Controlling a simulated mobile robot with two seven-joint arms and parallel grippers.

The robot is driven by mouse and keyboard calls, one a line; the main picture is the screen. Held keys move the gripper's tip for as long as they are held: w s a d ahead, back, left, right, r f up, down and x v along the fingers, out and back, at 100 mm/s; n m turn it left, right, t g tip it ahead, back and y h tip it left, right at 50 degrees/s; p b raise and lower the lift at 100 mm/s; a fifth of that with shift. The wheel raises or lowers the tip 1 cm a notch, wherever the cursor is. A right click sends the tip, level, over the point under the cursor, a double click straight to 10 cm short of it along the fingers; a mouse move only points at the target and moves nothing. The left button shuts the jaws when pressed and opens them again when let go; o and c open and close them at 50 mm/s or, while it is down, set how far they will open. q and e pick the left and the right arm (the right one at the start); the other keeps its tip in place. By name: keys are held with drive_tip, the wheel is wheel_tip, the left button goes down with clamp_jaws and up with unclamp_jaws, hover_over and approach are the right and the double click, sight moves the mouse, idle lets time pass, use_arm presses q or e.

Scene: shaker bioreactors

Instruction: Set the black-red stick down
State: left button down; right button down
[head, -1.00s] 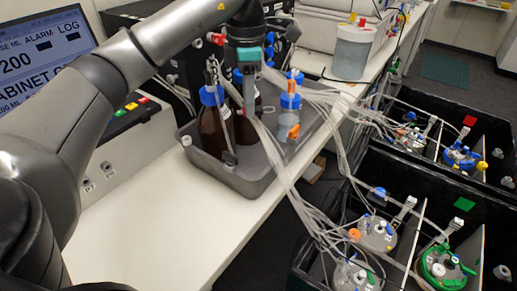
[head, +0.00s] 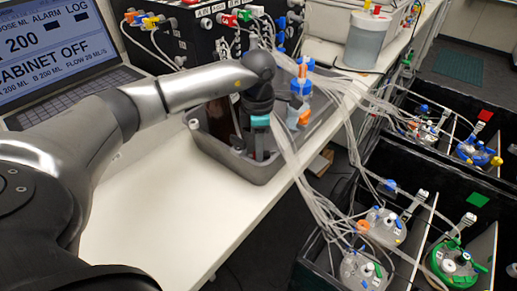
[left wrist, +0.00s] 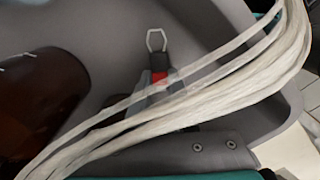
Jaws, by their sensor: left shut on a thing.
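My left gripper (head: 262,152) reaches down into the grey tray (head: 262,174), with its teal part just above the rim. It is shut on the black-red stick, whose black and red part (left wrist: 159,77) shows in the left wrist view. A pale loop sits at the stick's far end, over the tray's inside. Pale tubes cross in front of the stick and hide part of it. I cannot tell whether the stick touches the tray floor. A brown bottle (left wrist: 35,85) stands at the left in the wrist view. My right gripper is not in view.
A blue-capped bottle (head: 300,100) stands at the tray's right side. The white bench (head: 165,215) is clear in front of the tray. A laptop (head: 65,60) stands at the left.

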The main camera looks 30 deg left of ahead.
use_arm(q)
drive_tip(key=shift+f, duration=0.25)
drive_tip(key=c, duration=0.7)
unclamp_jaws()
drive_tip(key=shift+r, duration=0.2)
wheel_tip(320, 180, up, 12)
drive_tip(key=shift+f+p, duration=0.1)
drive_tip(key=shift+p, duration=0.65)
